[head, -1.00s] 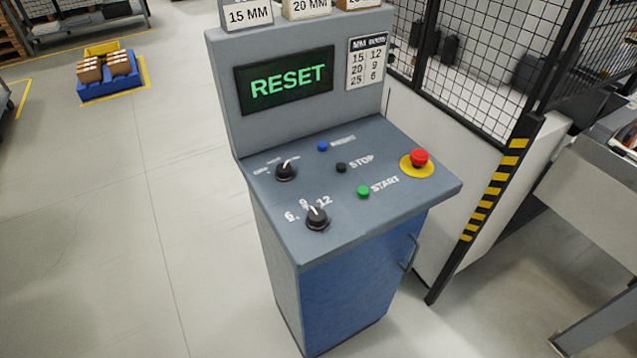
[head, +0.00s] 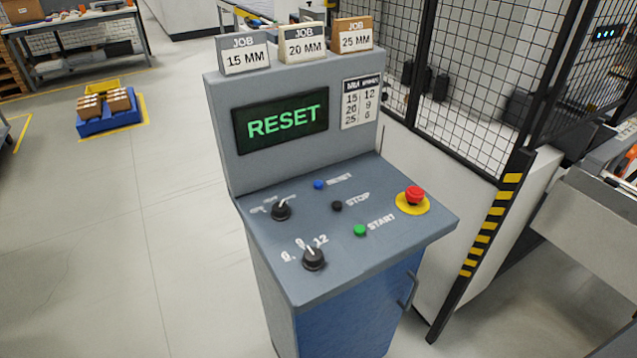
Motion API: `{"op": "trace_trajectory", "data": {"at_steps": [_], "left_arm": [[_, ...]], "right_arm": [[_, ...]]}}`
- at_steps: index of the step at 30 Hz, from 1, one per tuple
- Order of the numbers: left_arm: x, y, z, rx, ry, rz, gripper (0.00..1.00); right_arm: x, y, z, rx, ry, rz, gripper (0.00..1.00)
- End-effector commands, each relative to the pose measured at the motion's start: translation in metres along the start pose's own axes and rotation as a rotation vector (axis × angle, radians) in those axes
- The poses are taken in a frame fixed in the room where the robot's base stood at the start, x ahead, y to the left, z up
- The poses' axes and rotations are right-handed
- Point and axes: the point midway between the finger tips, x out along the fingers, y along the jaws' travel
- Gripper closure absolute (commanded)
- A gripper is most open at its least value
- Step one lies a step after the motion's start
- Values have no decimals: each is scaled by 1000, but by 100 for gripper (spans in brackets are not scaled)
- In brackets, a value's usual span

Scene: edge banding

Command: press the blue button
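The blue button (head: 318,185) sits near the back of the sloped panel of a grey and blue control console (head: 262,184), beside the label RESET. The console's screen (head: 281,127) reads RESET in green letters. A black STOP button (head: 337,206) and a green START button (head: 360,230) lie in front of and to the right of the blue button. Neither of my grippers is in the head view, and nothing touches the blue button.
Two black knobs (head: 281,210) are on the panel's left part. A red emergency button (head: 415,195) on a yellow disc is at its right. Job signs (head: 304,44) stand on top. A mesh fence (head: 455,80) stands behind at right; open floor (head: 110,230) lies left.

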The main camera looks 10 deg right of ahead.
Motion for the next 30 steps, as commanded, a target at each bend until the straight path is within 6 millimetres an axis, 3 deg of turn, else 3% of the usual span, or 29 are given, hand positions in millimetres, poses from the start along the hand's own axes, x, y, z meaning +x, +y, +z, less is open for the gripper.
{"op": "trace_trajectory", "data": {"at_steps": [1, 3, 30], "left_arm": [[0, 0, 0, 0, 0, 0, 64], [0, 0, 0, 0, 0, 0, 64], [0, 0, 0, 0, 0, 0, 64]], "right_arm": [[0, 0, 0, 0, 0, 0, 90], [0, 0, 0, 0, 0, 0, 100], [0, 1, 0, 0, 0, 1, 100]]}}
